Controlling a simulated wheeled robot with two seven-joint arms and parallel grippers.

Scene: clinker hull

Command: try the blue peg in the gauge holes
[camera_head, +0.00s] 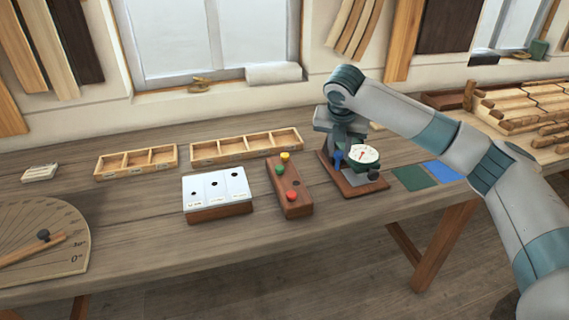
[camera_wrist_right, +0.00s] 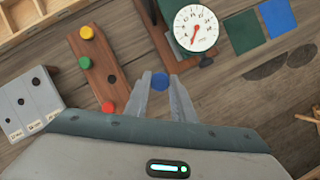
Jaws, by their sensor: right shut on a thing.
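My right gripper (camera_head: 338,151) is shut on the blue peg (camera_head: 338,158), above the bench between the peg board and the dial stand. In the right wrist view, the blue peg (camera_wrist_right: 159,81) shows end-on between the fingertips (camera_wrist_right: 160,76). The gauge block (camera_head: 218,187), with a white top and three dark holes of differing size, stands to the left, apart from the peg. It shows partly in the right wrist view (camera_wrist_right: 28,105). The wooden peg board (camera_head: 297,202) holds yellow (camera_head: 285,156), green (camera_head: 280,169) and red (camera_head: 291,196) pegs, and has one empty hole. My left gripper is out of view.
A dial gauge (camera_head: 365,153) on a wooden base (camera_head: 362,190) stands close right of the gripper. Two divided trays (camera_head: 136,160) (camera_head: 245,147) lie behind. Green (camera_head: 413,178) and blue (camera_head: 443,171) squares lie right. Bare bench is in front of the block.

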